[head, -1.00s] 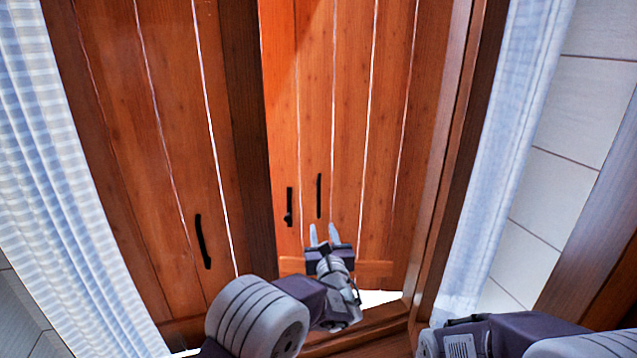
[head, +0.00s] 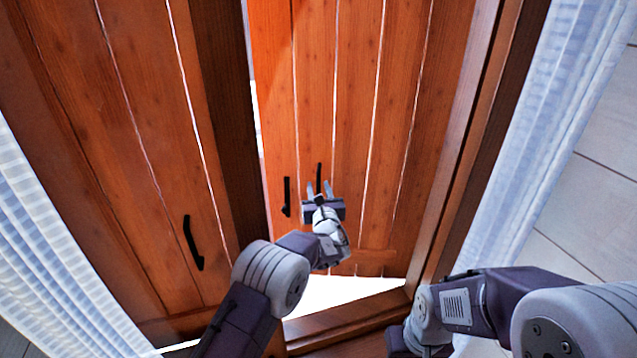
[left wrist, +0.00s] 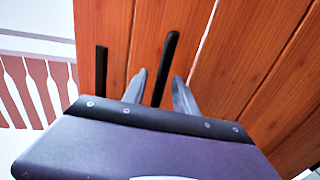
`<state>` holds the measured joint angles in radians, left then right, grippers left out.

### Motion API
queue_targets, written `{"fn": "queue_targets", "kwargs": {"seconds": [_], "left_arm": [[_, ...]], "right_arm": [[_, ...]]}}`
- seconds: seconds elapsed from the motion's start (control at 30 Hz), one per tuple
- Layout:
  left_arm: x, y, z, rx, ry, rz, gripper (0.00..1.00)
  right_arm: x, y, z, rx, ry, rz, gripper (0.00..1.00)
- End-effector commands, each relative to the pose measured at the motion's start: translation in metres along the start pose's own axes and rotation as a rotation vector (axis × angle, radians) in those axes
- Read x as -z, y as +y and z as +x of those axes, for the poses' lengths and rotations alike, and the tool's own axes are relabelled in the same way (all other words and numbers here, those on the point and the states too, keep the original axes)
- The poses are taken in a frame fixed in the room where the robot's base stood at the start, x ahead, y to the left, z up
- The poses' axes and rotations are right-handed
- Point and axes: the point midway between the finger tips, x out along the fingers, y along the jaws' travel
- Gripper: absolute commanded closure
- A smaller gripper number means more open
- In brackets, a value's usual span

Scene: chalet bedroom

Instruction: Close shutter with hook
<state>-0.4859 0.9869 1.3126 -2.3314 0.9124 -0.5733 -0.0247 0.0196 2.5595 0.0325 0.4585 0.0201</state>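The orange-lit wooden shutter (head: 355,110) fills the middle of the head view, with bright gaps along its left side and below it. It carries two upright black pieces: the left one (head: 287,197) and the right one (head: 319,175); which is the hook is unclear. My left gripper (head: 320,187) is open in front of the right piece. In the left wrist view, the longer black bar (left wrist: 168,60) shows between the spread fingers (left wrist: 160,88), with no clear grip on it. The shorter bar (left wrist: 101,72) is left of them.
A darker wooden panel (head: 110,150) with a black handle (head: 193,243) stands at left. The wooden frame (head: 470,150) borders the opening at right. Pale curtains hang at left (head: 60,260) and right (head: 540,110). A railing (left wrist: 35,90) shows outside in the left wrist view.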

Motion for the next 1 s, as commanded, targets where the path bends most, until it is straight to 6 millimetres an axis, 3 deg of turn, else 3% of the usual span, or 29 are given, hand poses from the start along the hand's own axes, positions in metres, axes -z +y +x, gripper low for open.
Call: {"fn": "queue_targets", "kwargs": {"seconds": [0.3, 0.33, 0.43, 0.47, 1.0], "left_arm": [[0.0004, -0.0001, 0.0057, 0.001, 0.000, 0.000, 0.66], [0.0005, -0.0001, 0.0057, 0.001, 0.000, 0.000, 0.69], [0.0004, -0.0001, 0.0056, 0.001, 0.000, 0.000, 0.96], [0.0004, -0.0001, 0.0056, 0.001, 0.000, 0.000, 1.00], [0.0002, -0.0002, 0.0054, 0.001, 0.000, -0.001, 1.00]], "right_arm": [[-0.0001, 0.0000, -0.0023, 0.000, 0.000, 0.000, 0.64], [-0.0001, 0.0000, -0.0023, 0.000, 0.000, 0.000, 0.64], [0.0000, 0.0000, -0.0023, 0.000, 0.000, 0.000, 0.64], [0.0000, 0.0000, -0.0023, 0.000, 0.000, 0.000, 0.64], [0.0001, 0.0000, -0.0023, 0.000, 0.000, 0.000, 0.64]]}}
